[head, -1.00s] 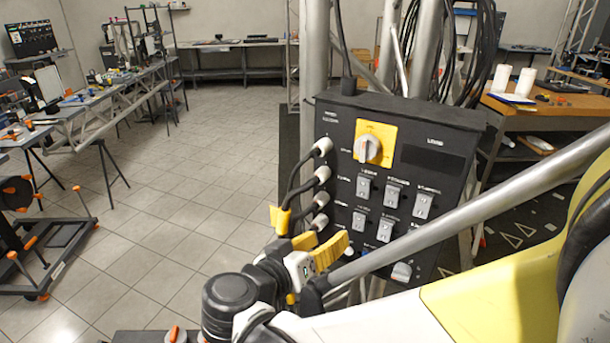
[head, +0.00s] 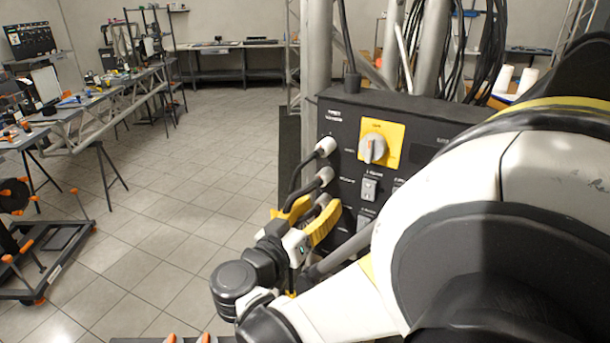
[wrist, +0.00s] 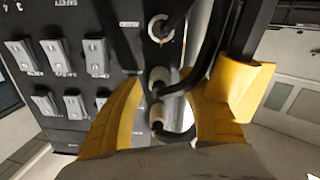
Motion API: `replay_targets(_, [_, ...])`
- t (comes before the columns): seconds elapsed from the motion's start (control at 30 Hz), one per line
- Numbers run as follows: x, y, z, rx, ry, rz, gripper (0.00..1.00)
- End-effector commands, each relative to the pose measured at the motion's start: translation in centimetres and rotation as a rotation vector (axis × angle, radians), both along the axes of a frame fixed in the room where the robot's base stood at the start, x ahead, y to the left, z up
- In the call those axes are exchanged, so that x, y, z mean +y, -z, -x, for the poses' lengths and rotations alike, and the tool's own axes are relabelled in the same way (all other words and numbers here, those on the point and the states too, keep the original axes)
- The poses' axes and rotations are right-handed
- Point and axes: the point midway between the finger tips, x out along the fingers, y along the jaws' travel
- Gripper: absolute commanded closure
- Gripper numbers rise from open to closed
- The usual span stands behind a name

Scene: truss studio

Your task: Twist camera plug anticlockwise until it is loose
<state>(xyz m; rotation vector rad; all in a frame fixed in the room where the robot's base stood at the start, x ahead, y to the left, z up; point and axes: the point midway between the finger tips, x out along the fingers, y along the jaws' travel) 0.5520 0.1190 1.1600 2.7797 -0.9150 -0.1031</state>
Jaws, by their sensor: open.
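Several pale round plugs with thick black cables stick out of the left side of a black control box (head: 345,122). The top plug (head: 325,147) and the one below it (head: 325,176) show in the head view; lower ones are partly hidden by my gripper. I cannot read which plug is the camera plug. My gripper (head: 308,215) has yellow fingers and is open at the lower plugs. An upper plug (wrist: 160,28) is beyond the fingertips. Contact is not clear.
The box front carries a yellow plate with a rotary switch (head: 373,148) and several grey switches (wrist: 95,57). Black cables loop close to the right finger. Metal truss tubes (head: 318,45) stand behind the box. Tiled floor (head: 180,200) is open at left.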

Motion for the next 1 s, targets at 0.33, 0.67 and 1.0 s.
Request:
replay_targets(0.33, [-0.32, -0.03, -0.42, 0.000, -0.001, 0.000, 0.53])
replay_targets(0.67, [-0.31, -0.02, -0.41, 0.001, -0.001, 0.001, 1.00])
replay_targets(1.0, [-0.26, 0.04, -0.43, 0.060, -0.001, 0.086, 1.00])
